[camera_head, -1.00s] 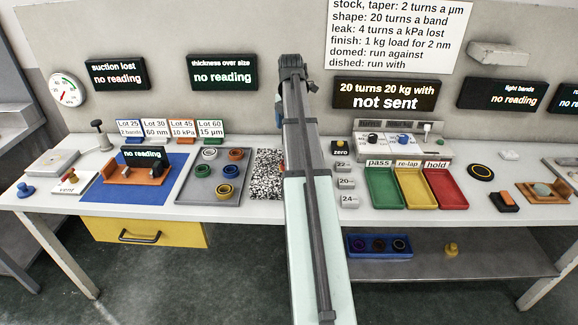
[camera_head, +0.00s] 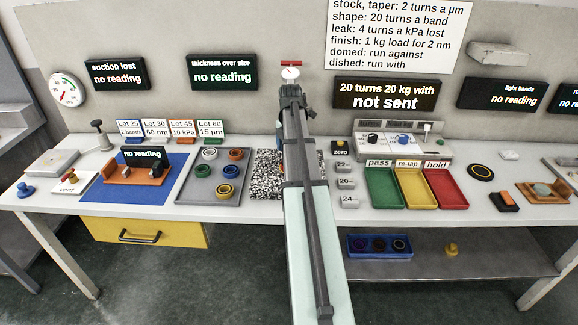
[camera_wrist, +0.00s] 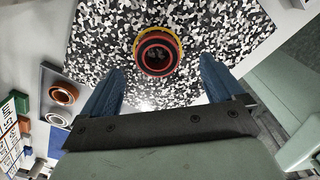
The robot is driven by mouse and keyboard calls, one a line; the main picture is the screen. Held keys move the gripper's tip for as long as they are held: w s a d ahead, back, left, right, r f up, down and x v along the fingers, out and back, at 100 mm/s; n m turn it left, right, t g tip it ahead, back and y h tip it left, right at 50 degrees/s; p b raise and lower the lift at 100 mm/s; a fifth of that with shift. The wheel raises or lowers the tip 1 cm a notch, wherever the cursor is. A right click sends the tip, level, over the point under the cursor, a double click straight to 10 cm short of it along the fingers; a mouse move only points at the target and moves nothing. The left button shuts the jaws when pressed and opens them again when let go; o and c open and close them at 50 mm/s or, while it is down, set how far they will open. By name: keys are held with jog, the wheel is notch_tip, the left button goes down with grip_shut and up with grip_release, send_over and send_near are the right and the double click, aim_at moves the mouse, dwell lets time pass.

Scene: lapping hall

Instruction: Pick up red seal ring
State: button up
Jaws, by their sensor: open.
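In the wrist view a red ring (camera_wrist: 145,67) sits on a black-and-white speckled plate (camera_wrist: 95,25). A yellow rim and a dark band show with it, as if rings are nested or stacked; I cannot tell which. My gripper (camera_wrist: 161,70) is open, its two blue fingers pointing towards the ring from either side and a little short of it in the picture. Nothing is between the fingers. In the head view my arm hides the ring, and the speckled plate (camera_head: 266,165) shows beside the arm.
Left of the plate, a grey tray (camera_head: 188,194) holds several coloured rings. To the right stand weights marked 22, 20 and 24 (camera_head: 346,183), then green (camera_head: 384,201), yellow (camera_head: 416,201) and red (camera_head: 449,200) trays.

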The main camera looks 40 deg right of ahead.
jog(key=shift+w+a+f, duration=0.1)
jog(key=shift+f, duration=1)
jog(key=shift+w+a+f, duration=0.1)
jog(key=shift+f, duration=1)
jog(key=shift+c, duration=0.3)
jog(key=c, duration=1.1)
